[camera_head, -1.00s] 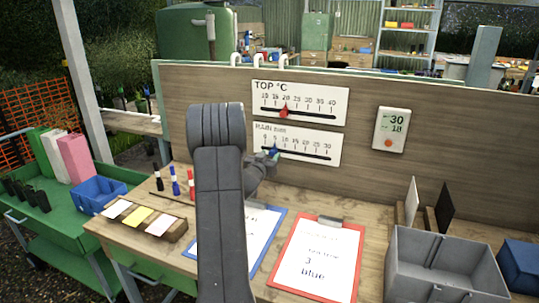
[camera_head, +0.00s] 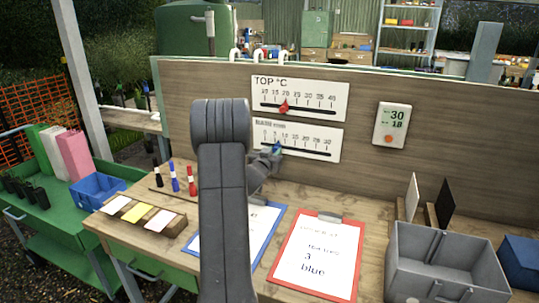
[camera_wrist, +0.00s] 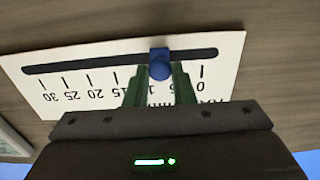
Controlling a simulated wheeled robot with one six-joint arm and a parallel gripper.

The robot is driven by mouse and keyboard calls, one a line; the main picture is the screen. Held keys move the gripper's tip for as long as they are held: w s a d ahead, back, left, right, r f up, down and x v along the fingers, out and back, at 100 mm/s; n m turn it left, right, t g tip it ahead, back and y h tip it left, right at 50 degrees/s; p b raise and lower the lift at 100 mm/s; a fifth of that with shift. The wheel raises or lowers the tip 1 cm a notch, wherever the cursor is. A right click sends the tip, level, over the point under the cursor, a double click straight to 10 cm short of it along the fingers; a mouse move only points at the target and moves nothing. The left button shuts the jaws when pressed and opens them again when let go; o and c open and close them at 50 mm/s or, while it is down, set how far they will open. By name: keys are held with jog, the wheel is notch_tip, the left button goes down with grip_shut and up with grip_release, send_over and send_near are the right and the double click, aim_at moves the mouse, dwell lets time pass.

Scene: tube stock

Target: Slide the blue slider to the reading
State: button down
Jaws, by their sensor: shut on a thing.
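The blue slider (camera_head: 278,147) sits in the slot of the lower scale board (camera_head: 325,150), labelled RAIN, on the wooden back panel. In the wrist view the blue slider (camera_wrist: 160,66) stands between the green fingers of my gripper (camera_wrist: 159,78), which is shut on it. That view shows the scale upside down, with 0 at the right and 30 at the left. The slider appears between the 5 and 10 marks, whose numbers are partly hidden by the fingers.
Above is the TOP °C board (camera_head: 325,88) with a red slider (camera_head: 284,106). On the bench are a red clipboard (camera_head: 268,277), whose sheet ends "3 blue", a blue clipboard (camera_head: 274,211), several markers and a grey bin (camera_head: 430,272).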

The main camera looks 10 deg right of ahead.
jog(key=s+d+b, duration=0.2)
jog(key=d, duration=0.1)
jog(key=s+d+b, duration=0.3)
jog(key=d, duration=0.1)
jog(key=s+d+b, duration=0.2)
jog(key=d+b, duration=0.1)
jog(key=d, duration=0.1)
jog(key=shift+s+f, duration=0.15)
jog(key=shift+s, duration=0.1)
jog(key=shift+s+d, duration=0.3)
jog(key=shift+d, duration=0.2)
jog(key=c, duration=1.2)
grip_release()
jog(key=shift+c, duration=0.2)
jog(key=shift+s+a, duration=0.1)
jog(key=b+v, duration=0.1)
jog(key=v, duration=1.2)
jog(key=shift+s+a+b, duration=0.2)
jog(key=shift+s+b, duration=0.05)
jog(key=shift+b, duration=0.05)
jog(key=shift+w+d, duration=0.1)
jog(key=p+x, duration=0.1)
jog(key=x, duration=1.2)
jog(key=shift+w+d, duration=0.2)
jog(key=shift+w, duration=0.1)
jog(key=shift+w+a+r+p, duration=0.1)
jog(key=shift+a+r+p, duration=0.1)
jog(key=shift+p, duration=0.1)
